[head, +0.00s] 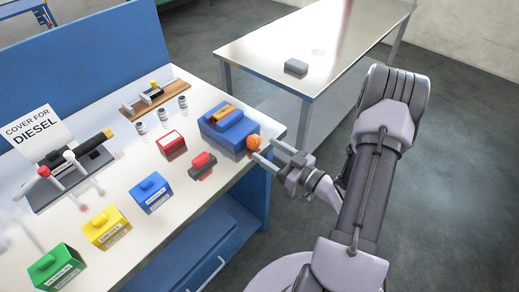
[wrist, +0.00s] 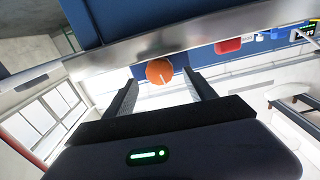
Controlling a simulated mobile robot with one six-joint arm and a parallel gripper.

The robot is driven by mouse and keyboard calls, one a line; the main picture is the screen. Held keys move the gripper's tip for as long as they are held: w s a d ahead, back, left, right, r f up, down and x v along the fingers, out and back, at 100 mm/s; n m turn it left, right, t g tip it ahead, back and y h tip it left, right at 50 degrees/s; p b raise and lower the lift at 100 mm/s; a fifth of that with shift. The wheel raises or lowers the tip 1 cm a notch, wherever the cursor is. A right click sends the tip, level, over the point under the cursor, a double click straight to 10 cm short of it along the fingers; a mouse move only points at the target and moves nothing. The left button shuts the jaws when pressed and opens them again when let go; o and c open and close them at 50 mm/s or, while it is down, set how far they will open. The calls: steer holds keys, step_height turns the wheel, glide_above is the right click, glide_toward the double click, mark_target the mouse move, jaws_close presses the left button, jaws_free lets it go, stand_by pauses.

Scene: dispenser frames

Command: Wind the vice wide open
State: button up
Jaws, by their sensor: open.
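The vice (head: 224,132) is a blue block at the right end of the white workbench, with a yellow-orange piece on top. An orange round knob (head: 254,142) sits on its near right side. My gripper (head: 264,149) is open beside the knob, its fingers pointing at it. In the wrist view the knob (wrist: 159,71) shows between the two open fingertips, near their ends. I cannot tell whether the fingers touch it. The gap between the vice jaws is not clear.
A red box (head: 172,145) and a dark red object (head: 202,165) stand near the vice. Blue, yellow and green boxes (head: 106,227) line the bench front. A lever panel (head: 72,175) is at left. A second table (head: 310,50) holds a grey block (head: 296,67).

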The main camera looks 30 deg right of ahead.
mark_target(257, 144)
steer(key=shift+x, duration=1.75)
steer(key=c, duration=1.3)
steer(key=n+b, duration=0.3)
steer(key=shift+f, duration=0.2)
steer(key=shift+c, duration=0.3)
steer(key=shift+n+b, duration=0.35)
steer(key=shift+n, duration=0.15)
steer(key=shift+r, duration=0.25)
steer(key=o, duration=1.4)
steer(key=shift+c, duration=0.2)
